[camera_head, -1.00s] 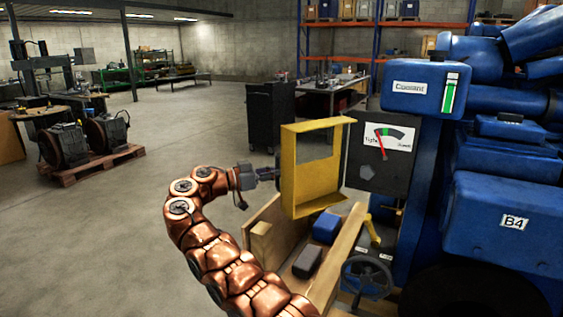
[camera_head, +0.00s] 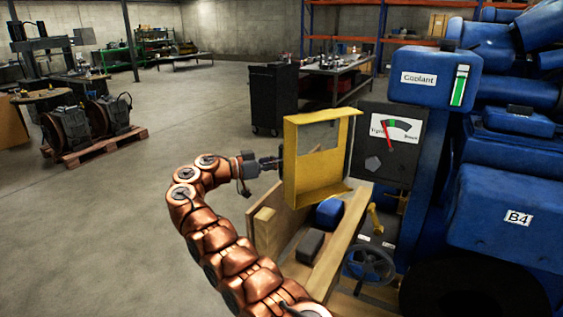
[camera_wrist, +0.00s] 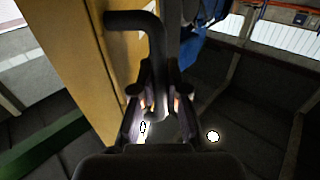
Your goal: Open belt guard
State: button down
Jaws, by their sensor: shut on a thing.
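The yellow belt guard (camera_head: 291,162) is an open-framed box that stands swung out to the left of the dark gauge panel (camera_head: 385,143) on the blue engine (camera_head: 517,195). My gripper (camera_head: 277,163) is at the guard's left side in the head view. In the wrist view the guard (camera_wrist: 62,45) is a yellow panel at the left, with a dark bent handle (camera_wrist: 155,40) on it. My gripper (camera_wrist: 158,105) is shut on this handle, with a finger on each side of it. The guard's hinge is not clear to see.
A wooden crate (camera_head: 338,245) with a blue block (camera_head: 329,212) and a dark block (camera_head: 310,246) is below the guard. A handwheel (camera_head: 371,264) is to its right. A black cabinet (camera_head: 273,100) stands behind.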

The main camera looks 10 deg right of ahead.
jog(key=c, duration=1.4)
grip_release()
jog(key=shift+c, duration=0.2)
jog(key=shift+f, duration=0.1)
